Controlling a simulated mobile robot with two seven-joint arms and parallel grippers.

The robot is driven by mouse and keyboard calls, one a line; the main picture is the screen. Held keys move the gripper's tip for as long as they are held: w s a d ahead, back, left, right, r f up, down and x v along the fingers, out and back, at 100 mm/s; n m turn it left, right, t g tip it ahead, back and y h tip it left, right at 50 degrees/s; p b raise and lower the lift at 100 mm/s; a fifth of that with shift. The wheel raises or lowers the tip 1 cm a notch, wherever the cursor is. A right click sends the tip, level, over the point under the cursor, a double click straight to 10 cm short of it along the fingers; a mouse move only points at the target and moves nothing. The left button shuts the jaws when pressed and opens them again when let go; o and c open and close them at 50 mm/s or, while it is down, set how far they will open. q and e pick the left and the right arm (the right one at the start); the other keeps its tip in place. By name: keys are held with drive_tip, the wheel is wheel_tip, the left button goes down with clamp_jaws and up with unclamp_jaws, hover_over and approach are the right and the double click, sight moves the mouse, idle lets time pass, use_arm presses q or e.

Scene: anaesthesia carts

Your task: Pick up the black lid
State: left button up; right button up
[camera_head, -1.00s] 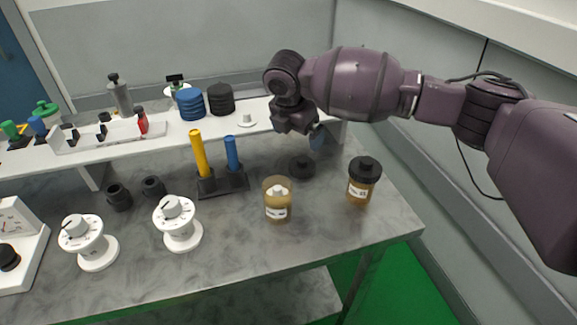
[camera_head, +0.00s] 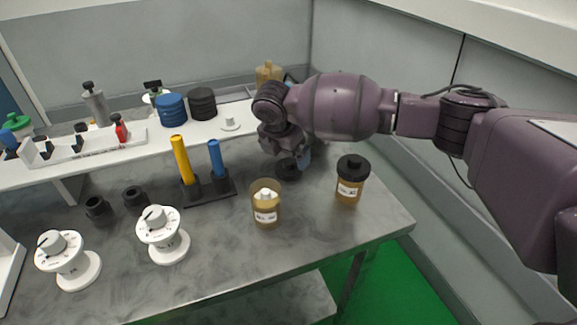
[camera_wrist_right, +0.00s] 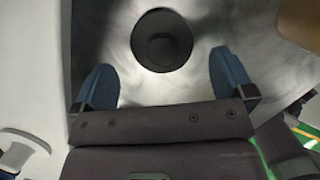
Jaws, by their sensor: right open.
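The black lid (camera_head: 287,168) is a dark round disc lying on the grey tabletop behind the open amber jar (camera_head: 265,208), partly covered by my right gripper in the head view. In the right wrist view the lid (camera_wrist_right: 161,40) shows whole, with a raised round middle. My right gripper (camera_wrist_right: 161,62) is open and empty. Its two blue fingers point toward the lid, one on each side, with the lid a little beyond the tips. In the head view my right gripper (camera_head: 298,160) is just above the lid. My left gripper is not in view.
An amber jar with a black lid on (camera_head: 350,180) stands to the right. A holder with yellow and blue tubes (camera_head: 206,190) stands to the left. A white shelf (camera_head: 200,137) runs behind, and white dial units (camera_head: 162,234) stand at front left.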

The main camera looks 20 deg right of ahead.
sight(289, 161)
drive_tip(key=x, duration=0.4)
drive_tip(key=shift+d+f+b, duration=0.1)
drive_tip(key=shift+d+b, duration=0.05)
drive_tip(key=shift+b, duration=0.25)
drive_tip(key=c, duration=0.9)
drive_tip(key=shift+o, duration=0.2)
drive_tip(key=shift+r, duration=0.2)
